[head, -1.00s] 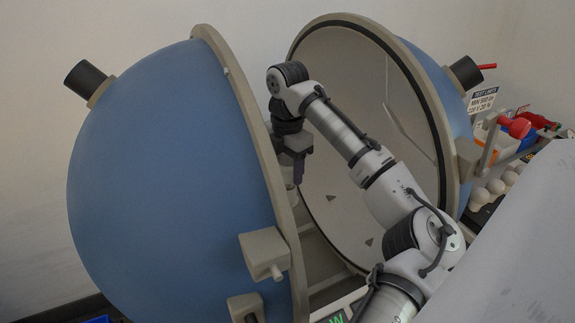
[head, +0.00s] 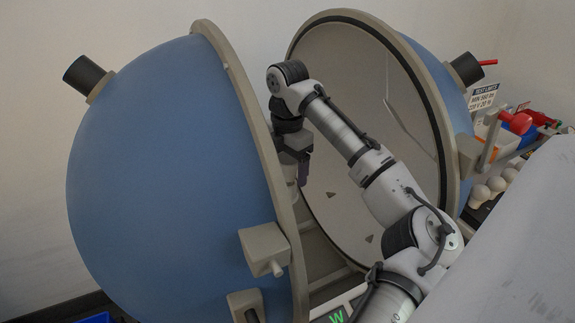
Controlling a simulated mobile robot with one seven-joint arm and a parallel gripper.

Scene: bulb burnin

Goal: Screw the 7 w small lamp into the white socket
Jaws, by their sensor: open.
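My gripper (head: 303,172) is between the two halves of a large blue sphere and points down just inside the left half's rim. One dark finger shows; the jaws are open. A pale, whitish object (head: 291,189) shows partly beside and below the finger, mostly hidden by the rim. I cannot tell whether it is a lamp or the white socket. Several white bulbs (head: 490,187) stand in a rack at the right, and I cannot read which is 7 W.
The left blue half (head: 160,190) and right half with its pale inner face (head: 345,110) flank my arm closely. A test limits sign (head: 482,97), a red knob (head: 517,123) and an orange-white box (head: 492,142) are at the right. A green-lit display (head: 337,316) is at the bottom.

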